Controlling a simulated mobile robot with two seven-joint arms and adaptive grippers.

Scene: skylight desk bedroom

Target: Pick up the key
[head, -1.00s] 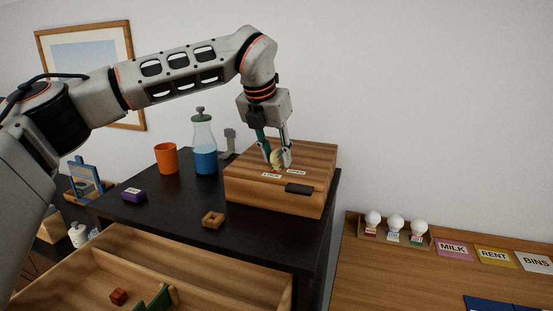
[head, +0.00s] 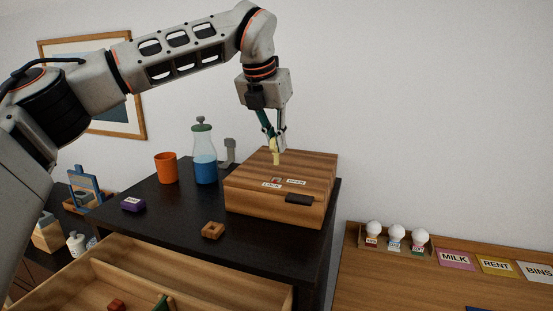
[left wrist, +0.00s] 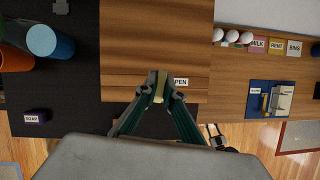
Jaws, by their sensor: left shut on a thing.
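The key (head: 276,157) is a small yellow piece, upright between the fingertips of my left gripper (head: 276,143). The gripper is shut on it and holds it above the lid of the wooden box (head: 250,185). In the left wrist view, the key (left wrist: 158,88) shows between the two fingertips. The box has a small reddish keyhole spot (head: 276,180) between a LOCK label (head: 271,185) and an OPEN label (head: 296,182). The key's lower tip looks clear of the lid. My right gripper is not in view.
The box stands on a black dresser (head: 170,215) with an orange cup (head: 166,168), a blue-filled bottle (head: 204,165), a purple block (head: 132,204) and a wooden piece with a hole (head: 213,230). An open drawer (head: 200,268) juts out in front. A wooden desk (head: 380,285) stands right.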

